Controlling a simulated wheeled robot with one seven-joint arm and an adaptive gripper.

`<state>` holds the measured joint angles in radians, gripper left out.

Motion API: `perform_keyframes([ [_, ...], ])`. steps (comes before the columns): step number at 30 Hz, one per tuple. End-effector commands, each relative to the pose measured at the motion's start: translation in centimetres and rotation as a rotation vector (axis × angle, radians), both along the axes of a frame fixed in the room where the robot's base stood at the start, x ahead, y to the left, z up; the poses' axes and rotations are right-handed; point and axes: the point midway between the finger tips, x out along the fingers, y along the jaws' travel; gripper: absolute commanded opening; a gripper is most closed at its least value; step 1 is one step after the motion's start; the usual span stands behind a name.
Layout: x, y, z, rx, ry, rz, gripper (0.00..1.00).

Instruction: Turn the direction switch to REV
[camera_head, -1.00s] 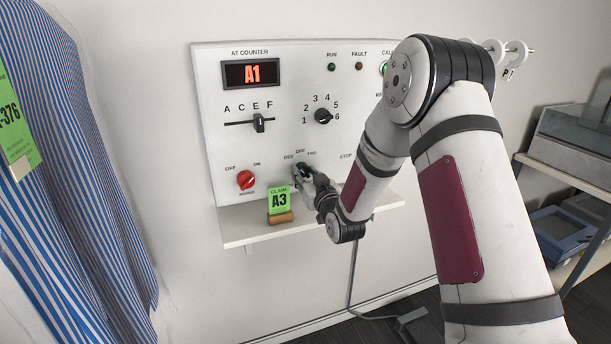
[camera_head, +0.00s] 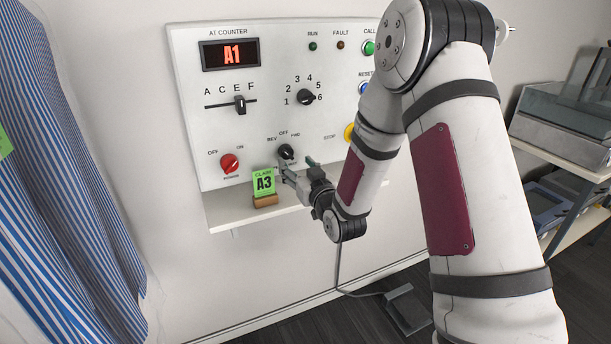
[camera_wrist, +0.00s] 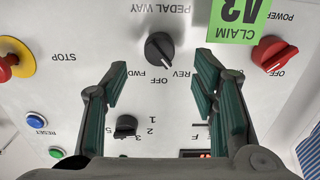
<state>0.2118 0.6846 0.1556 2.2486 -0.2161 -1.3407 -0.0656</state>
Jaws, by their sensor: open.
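The direction switch (camera_head: 286,152) is a black rotary knob low on the white panel, under the labels REV, OFF and FWD. In the wrist view the knob (camera_wrist: 160,47) shows upside down, above its labels. Its pointer appears to lean to the REV side of OFF, but the exact setting is hard to tell. My gripper (camera_head: 298,168) is just in front of and below the knob, apart from it. In the wrist view its green-padded fingers (camera_wrist: 160,82) are spread wide with nothing between them, the knob beyond their gap.
A green A3 claim card (camera_head: 264,183) stands on the shelf (camera_head: 225,214), close left of my gripper. A red power knob (camera_head: 229,163) and yellow-ringed stop button (camera_head: 349,132) flank the switch. Striped garments (camera_head: 60,170) hang at left.

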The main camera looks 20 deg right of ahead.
Motion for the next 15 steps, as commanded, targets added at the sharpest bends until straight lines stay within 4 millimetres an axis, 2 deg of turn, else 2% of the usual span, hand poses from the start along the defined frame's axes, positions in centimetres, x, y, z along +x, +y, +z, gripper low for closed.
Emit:
perform_keyframes([
  [3,-2.4,-0.4,0.0,0.0,0.002,-0.001,0.54],
  [6,-4.0,-0.6,0.0,-0.001,0.001,-0.002,0.54],
  [10,-5.3,-0.7,0.0,-0.001,0.0,-0.001,0.54],
  [15,-5.9,-0.8,0.0,-0.001,-0.001,-0.001,0.54],
])
